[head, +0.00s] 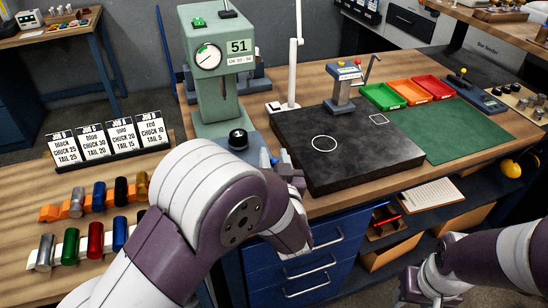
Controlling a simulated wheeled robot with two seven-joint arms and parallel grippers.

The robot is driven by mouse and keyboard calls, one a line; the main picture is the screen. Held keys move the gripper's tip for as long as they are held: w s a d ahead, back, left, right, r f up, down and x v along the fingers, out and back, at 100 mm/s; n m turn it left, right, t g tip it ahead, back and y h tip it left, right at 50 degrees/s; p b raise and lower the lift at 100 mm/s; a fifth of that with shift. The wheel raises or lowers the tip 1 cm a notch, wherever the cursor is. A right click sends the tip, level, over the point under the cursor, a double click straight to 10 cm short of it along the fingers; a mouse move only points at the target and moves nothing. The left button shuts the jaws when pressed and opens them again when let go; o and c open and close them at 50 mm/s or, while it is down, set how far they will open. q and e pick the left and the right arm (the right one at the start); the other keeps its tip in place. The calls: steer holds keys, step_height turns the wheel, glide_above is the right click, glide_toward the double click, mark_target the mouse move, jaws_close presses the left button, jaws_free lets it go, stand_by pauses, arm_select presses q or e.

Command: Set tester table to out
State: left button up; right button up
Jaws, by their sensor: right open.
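The tester is the green machine (208,75) with a round dial and a "51" sign, standing at the back left of the bench. A black knob (238,138) shows at its lower front. Its table cannot be made out clearly, as my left arm covers much of the tester's base. My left gripper (270,160) is close to the tester's base, at its right front, beside the black plate. Its fingers are partly hidden, and I cannot tell whether they touch anything. My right gripper (408,291) is low at the bottom right, in front of the bench, open and away from the tester.
The black plate (385,150) lies right of the tester, with a small post device (347,88) on it. A white jointed lamp (292,70) stands behind. Coloured trays (408,90) and a green mat (465,130) lie further right. Coloured cylinders (96,238) lie at left.

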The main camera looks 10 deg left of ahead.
arm_select(q)
steer(key=shift+o, duration=0.2)
steer(key=b+v, duration=0.1)
steer(key=v, duration=1.1)
steer(key=shift+s, duration=0.3)
steer(key=shift+d, duration=0.1)
